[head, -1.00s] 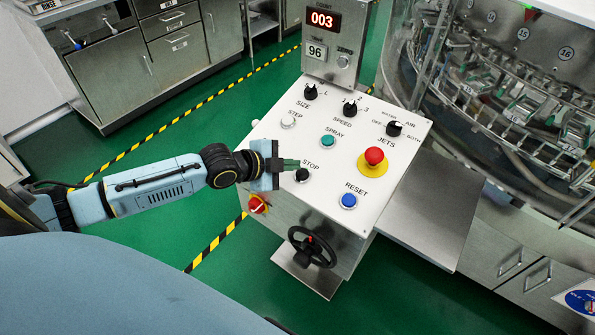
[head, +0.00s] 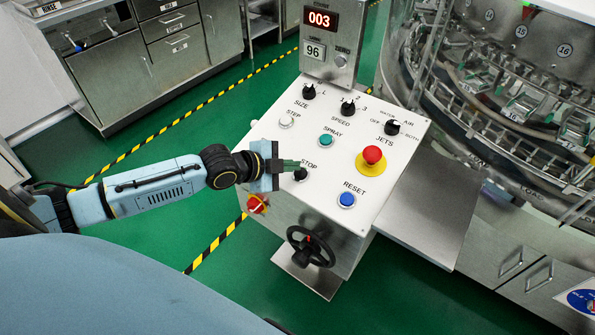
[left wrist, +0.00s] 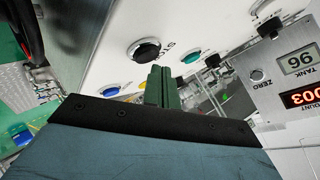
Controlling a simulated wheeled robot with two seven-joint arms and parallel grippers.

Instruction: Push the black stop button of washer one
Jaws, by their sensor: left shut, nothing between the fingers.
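The black stop button (head: 300,174) sits on the white sloped panel top (head: 265,128) of the control box, under the STOP label. In the left wrist view the stop button (left wrist: 144,50) stands just beyond my fingertips. My left gripper (head: 294,163) is shut and empty, its green fingers at the upper left of the button. The fingers also show in the left wrist view (left wrist: 160,78). Whether the tips touch the button or hover over the panel, I cannot tell. The right gripper is not in view.
Nearby on the panel are the white step button (head: 287,121), green spray button (head: 326,141), blue reset button (head: 347,200) and red emergency knob (head: 372,156). A red switch (head: 257,204) and black handwheel (head: 310,246) stick out from the front. The rotary washer (head: 520,100) stands right.

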